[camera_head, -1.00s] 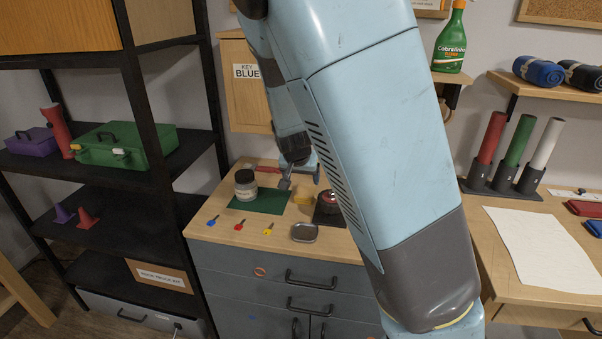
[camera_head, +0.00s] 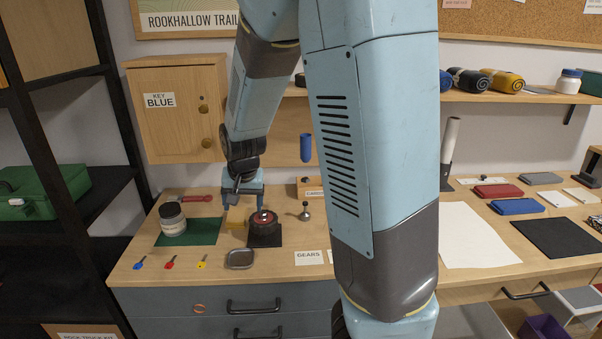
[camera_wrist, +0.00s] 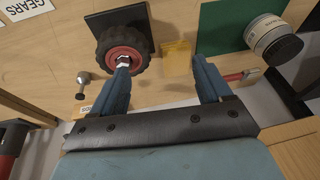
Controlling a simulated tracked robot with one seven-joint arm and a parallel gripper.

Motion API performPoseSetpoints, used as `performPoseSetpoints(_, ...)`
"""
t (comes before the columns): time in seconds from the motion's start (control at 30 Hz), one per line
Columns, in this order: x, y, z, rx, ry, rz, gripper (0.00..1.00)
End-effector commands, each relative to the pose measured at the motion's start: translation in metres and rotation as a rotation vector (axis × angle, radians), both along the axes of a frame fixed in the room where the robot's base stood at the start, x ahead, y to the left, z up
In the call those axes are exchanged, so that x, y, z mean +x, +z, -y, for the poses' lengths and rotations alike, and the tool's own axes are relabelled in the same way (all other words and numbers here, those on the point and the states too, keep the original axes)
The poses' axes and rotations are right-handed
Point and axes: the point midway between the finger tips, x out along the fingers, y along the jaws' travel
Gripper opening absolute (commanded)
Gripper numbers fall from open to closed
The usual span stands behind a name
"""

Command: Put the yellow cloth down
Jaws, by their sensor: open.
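The yellow cloth (camera_head: 237,219) is a small piece on the wooden counter, between a green mat and a black mat. It also shows in the wrist view (camera_wrist: 178,62), ahead of my fingers and nearer the right one. My gripper (camera_head: 243,196) is over the back of the counter, close above the cloth and pointing down. In the wrist view my gripper (camera_wrist: 161,65) has its two blue fingers wide apart with nothing held between them. I cannot tell whether a finger touches the cloth.
A red-hubbed wheel (camera_head: 264,219) stands on the black mat right of the cloth. A lidded jar (camera_head: 173,219) is on the green mat (camera_head: 203,231) to the left. Keys (camera_head: 171,262) and a small tray (camera_head: 240,259) lie in front. A rolled yellow cloth (camera_head: 503,81) is on the shelf.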

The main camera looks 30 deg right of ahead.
Motion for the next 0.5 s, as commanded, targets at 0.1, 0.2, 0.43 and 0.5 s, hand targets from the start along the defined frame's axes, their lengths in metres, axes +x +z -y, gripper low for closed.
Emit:
performPoseSetpoints(0.1, -0.013, 0.013, 0.009, 0.05, 0.023, -0.015, 0.78)
performPoseSetpoints(0.2, -0.026, 0.025, 0.014, 0.082, 0.049, -0.022, 0.78)
performPoseSetpoints(0.43, -0.055, 0.059, 0.027, 0.133, 0.115, -0.007, 0.78)
performPoseSetpoints(0.5, -0.066, 0.071, 0.031, 0.142, 0.136, 0.003, 0.78)
